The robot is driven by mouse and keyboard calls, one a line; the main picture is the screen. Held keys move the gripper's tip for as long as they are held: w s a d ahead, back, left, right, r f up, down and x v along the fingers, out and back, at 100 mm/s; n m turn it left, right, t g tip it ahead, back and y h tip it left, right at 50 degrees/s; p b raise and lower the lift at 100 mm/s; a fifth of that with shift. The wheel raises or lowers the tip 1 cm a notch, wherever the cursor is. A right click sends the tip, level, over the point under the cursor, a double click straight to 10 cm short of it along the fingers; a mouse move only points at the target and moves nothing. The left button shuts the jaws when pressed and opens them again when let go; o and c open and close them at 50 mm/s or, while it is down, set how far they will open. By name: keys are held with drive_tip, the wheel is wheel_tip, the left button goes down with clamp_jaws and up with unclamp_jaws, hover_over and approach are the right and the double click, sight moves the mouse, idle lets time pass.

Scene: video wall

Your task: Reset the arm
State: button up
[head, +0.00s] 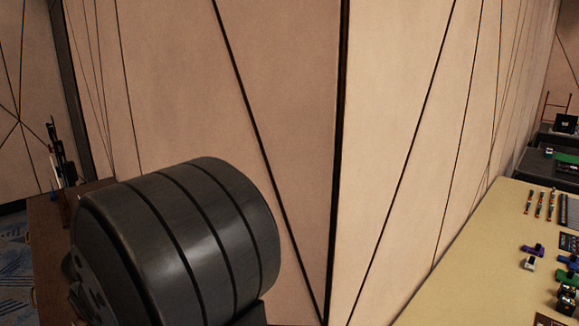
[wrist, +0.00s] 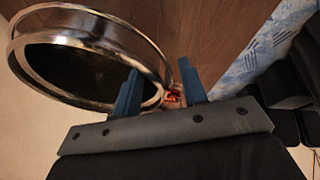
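My gripper (wrist: 158,65) shows in the wrist view, with its two blue fingers apart and nothing held between them. A small orange-red thing (wrist: 174,97) shows behind the gap between the fingers, too small to identify. The large dark ribbed cylinder in the head view appears to be a link of my own arm. My gripper does not show in the head view.
A round, shiny metal-rimmed thing with a dark inside (wrist: 80,75) lies left of and behind the fingers. A brown wooden surface (wrist: 200,30) is behind. In the head view, panelled walls (head: 280,80) fill the middle and a pale table (head: 470,260) with small items stands right.

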drive_tip(key=shift+f, duration=0.15)
drive_tip(key=v, duration=1)
drive_tip(key=s+d+x, duration=0.1)
drive_tip(key=x, duration=1.1)
drive_tip(key=r, duration=0.4)
drive_tip(key=shift+w+d+r, duration=0.2)
drive_tip(key=shift+w+r, duration=0.1)
drive_tip(key=shift+w, duration=0.05)
drive_tip(key=shift+d+r, duration=0.1)
drive_tip(key=shift+d, duration=0.1)
drive_tip(key=shift+o, duration=0.2)
